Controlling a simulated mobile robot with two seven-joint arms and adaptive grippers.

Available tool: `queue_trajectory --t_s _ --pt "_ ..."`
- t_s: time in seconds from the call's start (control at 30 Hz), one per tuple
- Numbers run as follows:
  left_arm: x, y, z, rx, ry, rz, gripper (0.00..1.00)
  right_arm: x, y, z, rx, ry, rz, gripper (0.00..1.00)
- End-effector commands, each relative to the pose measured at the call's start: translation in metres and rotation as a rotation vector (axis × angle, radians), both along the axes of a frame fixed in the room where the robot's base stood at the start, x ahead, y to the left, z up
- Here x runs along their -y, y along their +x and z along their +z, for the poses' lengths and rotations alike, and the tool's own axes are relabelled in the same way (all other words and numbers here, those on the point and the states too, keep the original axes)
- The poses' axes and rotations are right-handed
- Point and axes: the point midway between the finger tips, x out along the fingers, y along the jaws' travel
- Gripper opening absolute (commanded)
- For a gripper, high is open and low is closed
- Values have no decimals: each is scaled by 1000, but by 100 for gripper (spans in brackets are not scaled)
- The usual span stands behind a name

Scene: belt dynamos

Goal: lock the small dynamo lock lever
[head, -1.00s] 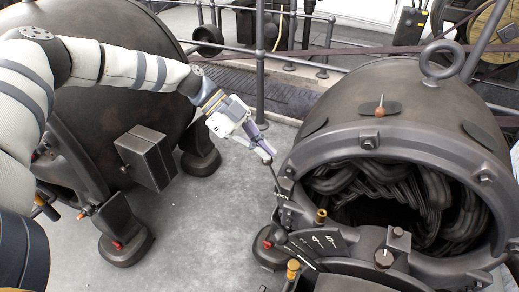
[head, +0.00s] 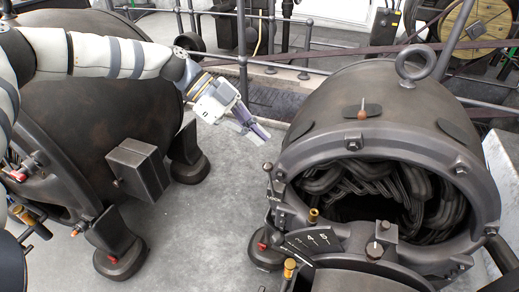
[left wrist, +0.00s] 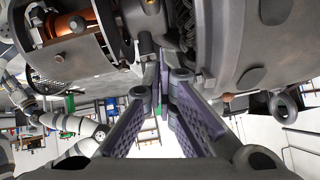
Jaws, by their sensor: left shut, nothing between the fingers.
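The small dynamo (head: 400,100) is the dark open-fronted machine at the right in the head view. At its left front edge a short dark lever (head: 268,168) with a rounded end sticks up; I take it for the lock lever, and cannot tell whether it is locked. My left gripper (head: 258,134) is shut and empty, just above and left of this lever and apart from it. Its purple fingers also show closed in the left wrist view (left wrist: 163,78), where the lever cannot be made out clearly. My right gripper is not in view.
A numbered scale plate (head: 312,240) and brass-topped knobs (head: 290,268) sit at the dynamo's lower front. An orange-based pin (head: 362,113) and a lifting ring (head: 419,62) stand on top. A larger machine (head: 80,110) is at left, with clear floor between. Railings run behind.

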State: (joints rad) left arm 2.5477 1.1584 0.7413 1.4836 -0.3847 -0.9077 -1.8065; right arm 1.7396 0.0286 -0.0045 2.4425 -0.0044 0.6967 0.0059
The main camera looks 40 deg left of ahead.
Motion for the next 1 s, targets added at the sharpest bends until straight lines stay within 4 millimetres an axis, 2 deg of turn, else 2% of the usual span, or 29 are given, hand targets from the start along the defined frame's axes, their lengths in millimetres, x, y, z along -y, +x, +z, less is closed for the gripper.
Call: queue_trajectory --t_s 0.03,0.1,0.23,0.77,0.87,0.97,1.0 --pt "-6 -1 12 6 -1 3 0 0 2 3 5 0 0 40" --pt "-12 -3 22 6 0 1 0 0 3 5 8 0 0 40" --pt "-20 -6 34 4 -2 2 0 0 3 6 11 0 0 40" --pt "-23 -7 37 2 -2 2 0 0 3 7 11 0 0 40" --pt "-3 -10 26 -64 2 20 0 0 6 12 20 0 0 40" --pt "52 -30 -13 -274 16 109 0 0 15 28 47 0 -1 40" --pt "78 -49 -34 -387 33 167 0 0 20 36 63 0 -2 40"
